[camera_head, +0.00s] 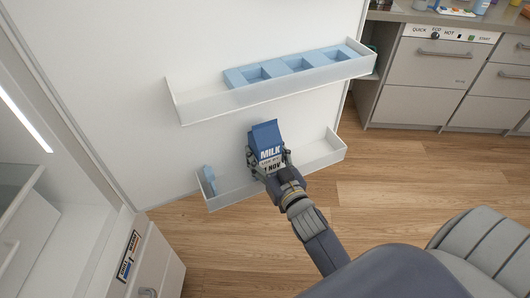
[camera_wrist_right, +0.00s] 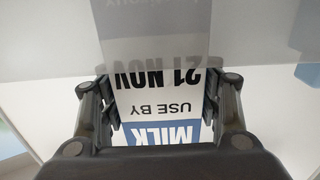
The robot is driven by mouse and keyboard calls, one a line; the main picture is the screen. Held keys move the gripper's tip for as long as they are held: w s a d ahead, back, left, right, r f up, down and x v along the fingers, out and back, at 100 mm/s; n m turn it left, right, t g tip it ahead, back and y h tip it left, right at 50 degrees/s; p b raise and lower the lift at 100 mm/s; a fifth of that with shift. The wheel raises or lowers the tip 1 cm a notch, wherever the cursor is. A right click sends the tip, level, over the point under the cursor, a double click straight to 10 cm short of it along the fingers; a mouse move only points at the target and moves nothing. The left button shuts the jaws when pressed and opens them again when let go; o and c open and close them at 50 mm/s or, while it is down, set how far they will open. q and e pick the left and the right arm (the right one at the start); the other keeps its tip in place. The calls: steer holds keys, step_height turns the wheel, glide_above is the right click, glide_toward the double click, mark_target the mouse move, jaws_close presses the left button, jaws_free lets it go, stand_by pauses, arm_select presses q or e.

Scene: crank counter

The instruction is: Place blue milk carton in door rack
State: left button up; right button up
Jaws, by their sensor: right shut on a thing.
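The blue milk carton (camera_head: 265,138) has a white label reading MILK and a use-by date. My right gripper (camera_head: 269,165) is shut on it, with fingers on both sides. The carton is upright in the head view, in front of the lower door rack (camera_head: 230,198). I cannot tell whether its base touches the rack. In the right wrist view the carton's label (camera_wrist_right: 162,98) fills the space between the fingers of my right gripper (camera_wrist_right: 160,112). My left gripper is not in view.
A blue item (camera_head: 208,179) stands at the lower rack's left end. The upper door rack (camera_head: 215,110) holds a light blue divided tray (camera_head: 238,79) above the carton. The open fridge interior (camera_head: 25,135) is at left. Drawers (camera_head: 432,62) stand at back right.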

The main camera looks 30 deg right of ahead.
steer(key=shift+r, duration=0.15)
steer(key=o, duration=1.8)
steer(key=shift+f, duration=0.2)
steer(key=shift+c, duration=0.2)
steer(key=s+b, duration=0.1)
steer(key=s, duration=1.1)
steer(key=shift+a, duration=0.4)
